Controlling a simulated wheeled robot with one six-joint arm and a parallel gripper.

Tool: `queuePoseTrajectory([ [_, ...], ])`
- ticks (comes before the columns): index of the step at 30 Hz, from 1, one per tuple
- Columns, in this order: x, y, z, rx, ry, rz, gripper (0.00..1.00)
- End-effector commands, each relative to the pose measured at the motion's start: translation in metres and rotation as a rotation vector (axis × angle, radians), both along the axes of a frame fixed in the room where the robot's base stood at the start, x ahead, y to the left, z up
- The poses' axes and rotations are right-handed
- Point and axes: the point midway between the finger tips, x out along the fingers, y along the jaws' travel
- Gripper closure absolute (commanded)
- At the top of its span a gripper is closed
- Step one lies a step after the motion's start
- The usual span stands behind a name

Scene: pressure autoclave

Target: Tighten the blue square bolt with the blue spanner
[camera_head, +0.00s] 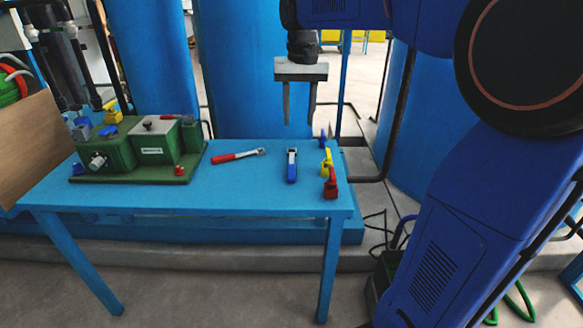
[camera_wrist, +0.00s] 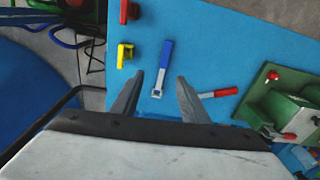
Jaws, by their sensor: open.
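The blue spanner (camera_head: 292,172) lies flat on the blue table, its metal head toward the back. In the wrist view the blue spanner (camera_wrist: 166,58) points its head in between my fingers, seen from above. My gripper (camera_head: 299,118) is open and empty, pointing down above the table's back edge; it also shows in the wrist view (camera_wrist: 160,77). A small blue part (camera_head: 107,131) sits on the green autoclave unit (camera_head: 150,152) at the table's left. I cannot tell whether this part is the blue square bolt.
A red-handled spanner (camera_head: 236,157) lies between the unit and the blue spanner. Red (camera_head: 331,184), yellow (camera_head: 327,162) and blue (camera_head: 324,141) upright pieces stand along the table's right edge. Large blue tanks (camera_head: 240,70) stand behind. The table's front middle is clear.

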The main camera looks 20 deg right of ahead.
Motion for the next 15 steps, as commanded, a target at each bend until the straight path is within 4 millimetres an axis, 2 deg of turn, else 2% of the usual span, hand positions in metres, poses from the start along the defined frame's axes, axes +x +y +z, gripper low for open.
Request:
queuePoseTrajectory([
  [1, 0.013, -0.001, 0.0, 0.001, 0.014, -0.012, 0.59],
  [6, 0.041, -0.002, 0.002, 0.003, 0.046, -0.045, 0.59],
  [11, 0.051, -0.003, 0.002, 0.003, 0.06, -0.057, 0.59],
  [15, 0.052, -0.003, -0.01, 0.003, 0.063, -0.059, 0.59],
])
